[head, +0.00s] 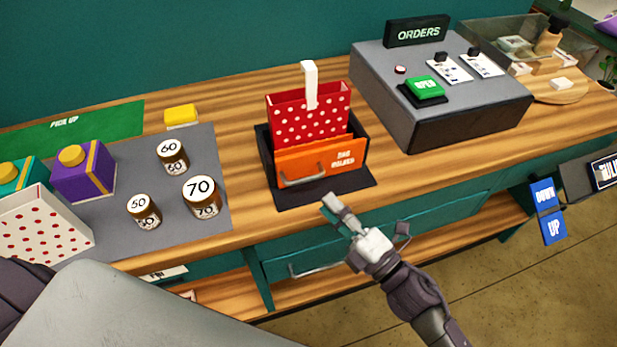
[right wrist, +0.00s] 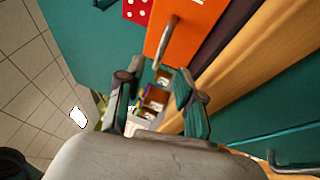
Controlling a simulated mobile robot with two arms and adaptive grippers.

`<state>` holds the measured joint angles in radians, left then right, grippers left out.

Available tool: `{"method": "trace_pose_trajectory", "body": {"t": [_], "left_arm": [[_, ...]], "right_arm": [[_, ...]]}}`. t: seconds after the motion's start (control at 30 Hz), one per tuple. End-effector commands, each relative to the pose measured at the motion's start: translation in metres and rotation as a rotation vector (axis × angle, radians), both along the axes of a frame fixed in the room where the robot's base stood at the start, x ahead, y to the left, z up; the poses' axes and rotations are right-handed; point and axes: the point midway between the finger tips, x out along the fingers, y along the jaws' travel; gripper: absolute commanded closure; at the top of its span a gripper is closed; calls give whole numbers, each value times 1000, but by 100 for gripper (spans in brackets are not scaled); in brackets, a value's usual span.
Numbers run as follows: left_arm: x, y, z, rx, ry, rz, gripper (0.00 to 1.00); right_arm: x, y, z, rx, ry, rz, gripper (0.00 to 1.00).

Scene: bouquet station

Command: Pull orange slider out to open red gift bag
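The red gift bag (head: 309,112) with white dots stands upright in a black holder (head: 360,155) on the counter, a white strip rising from its top. The orange slider (head: 335,160) sits at the holder's front, with a metal handle (head: 303,180) low on its left. My right gripper (head: 368,215) is open and empty, in front of the counter edge, below and right of the handle. In the right wrist view, the handle (right wrist: 168,42) shows just beyond the open fingers (right wrist: 160,75), apart from them. My left gripper is not in view.
A grey mat (head: 205,225) with several weight jars and gift boxes lies left. The grey ORDERS console (head: 400,60) with a green OPEN button (head: 425,87) stands right. A teal drawer with a metal handle (head: 320,270) is under the counter near my right gripper.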

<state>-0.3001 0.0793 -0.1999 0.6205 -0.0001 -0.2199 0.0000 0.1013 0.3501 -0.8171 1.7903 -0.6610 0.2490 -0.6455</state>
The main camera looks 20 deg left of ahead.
Motion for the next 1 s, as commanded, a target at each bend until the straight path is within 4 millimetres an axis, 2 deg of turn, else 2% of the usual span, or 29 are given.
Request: {"method": "trace_pose_trajectory", "body": {"t": [0.1,0.33,0.5,0.77,0.8,0.87,1.0], "left_arm": [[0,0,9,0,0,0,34],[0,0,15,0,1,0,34],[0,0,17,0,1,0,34],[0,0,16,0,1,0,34],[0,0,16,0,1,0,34],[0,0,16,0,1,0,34],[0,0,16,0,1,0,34]], "right_arm": [[14,23,8,3,1,-1,63],[31,53,12,3,2,-1,63],[36,62,12,1,2,-1,63],[37,63,11,0,2,-2,63],[37,63,11,0,2,-2,65],[37,63,11,0,2,-2,75],[37,62,11,0,2,-2,98]]}}
